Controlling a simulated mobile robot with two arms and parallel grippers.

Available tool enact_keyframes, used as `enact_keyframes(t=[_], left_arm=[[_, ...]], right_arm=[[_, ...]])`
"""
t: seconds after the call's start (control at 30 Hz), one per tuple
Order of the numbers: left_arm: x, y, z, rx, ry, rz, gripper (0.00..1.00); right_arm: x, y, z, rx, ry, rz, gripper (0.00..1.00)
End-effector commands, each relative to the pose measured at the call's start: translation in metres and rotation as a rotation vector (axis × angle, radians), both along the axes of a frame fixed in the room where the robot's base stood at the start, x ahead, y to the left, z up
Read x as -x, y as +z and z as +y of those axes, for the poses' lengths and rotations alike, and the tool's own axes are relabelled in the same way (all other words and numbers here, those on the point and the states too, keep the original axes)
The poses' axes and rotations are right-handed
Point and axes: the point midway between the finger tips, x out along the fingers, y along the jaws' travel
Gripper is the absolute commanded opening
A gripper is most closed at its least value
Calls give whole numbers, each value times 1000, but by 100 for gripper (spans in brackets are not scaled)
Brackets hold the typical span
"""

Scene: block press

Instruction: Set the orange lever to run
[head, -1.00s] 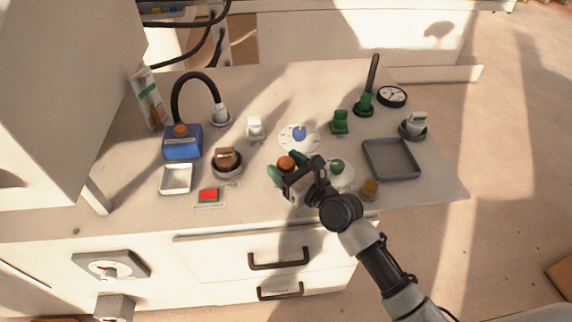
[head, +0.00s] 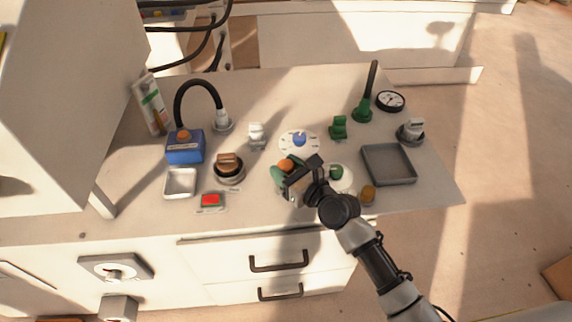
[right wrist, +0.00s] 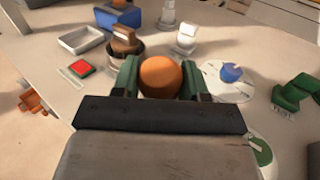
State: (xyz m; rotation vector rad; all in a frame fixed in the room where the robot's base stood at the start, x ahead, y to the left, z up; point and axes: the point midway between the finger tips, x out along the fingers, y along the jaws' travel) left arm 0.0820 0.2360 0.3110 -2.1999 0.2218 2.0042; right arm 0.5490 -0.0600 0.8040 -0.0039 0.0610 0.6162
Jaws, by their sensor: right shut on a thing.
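The orange lever's round knob (head: 285,166) stands near the front middle of the bench in the head view. In the right wrist view the orange knob (right wrist: 160,77) fills the space between the green fingers. My right gripper (head: 284,174) is shut on the knob, a green finger on each side, and it also shows in the right wrist view (right wrist: 160,82). The lever's base and any run marking are hidden behind the gripper. My left gripper is not in view.
A white dial with a blue knob (head: 299,140) is just behind the lever. A green knob on a white disc (head: 336,172) is close right. A brown knob (head: 229,163) and red button (head: 210,200) are left. A grey tray (head: 388,181) lies right.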

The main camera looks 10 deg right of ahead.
Motion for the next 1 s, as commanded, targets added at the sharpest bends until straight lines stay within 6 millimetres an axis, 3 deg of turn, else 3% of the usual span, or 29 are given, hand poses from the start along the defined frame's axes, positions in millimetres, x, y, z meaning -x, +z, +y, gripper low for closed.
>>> enact_keyframes(t=[0.03, 0.37, 0.7, 0.83, 1.0], left_arm=[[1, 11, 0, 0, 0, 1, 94], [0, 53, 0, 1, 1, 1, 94], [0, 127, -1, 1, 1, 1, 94], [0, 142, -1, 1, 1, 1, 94], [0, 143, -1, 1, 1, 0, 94]], right_arm=[[-2, 6, 0, -1, -1, 16, 1], [-16, 12, 0, -3, -1, 124, 1], [-45, 18, 2, -5, 1, 348, 1], [-58, 13, 1, -3, 1, 447, 1], [-73, 4, 1, -4, 1, 456, 2]])
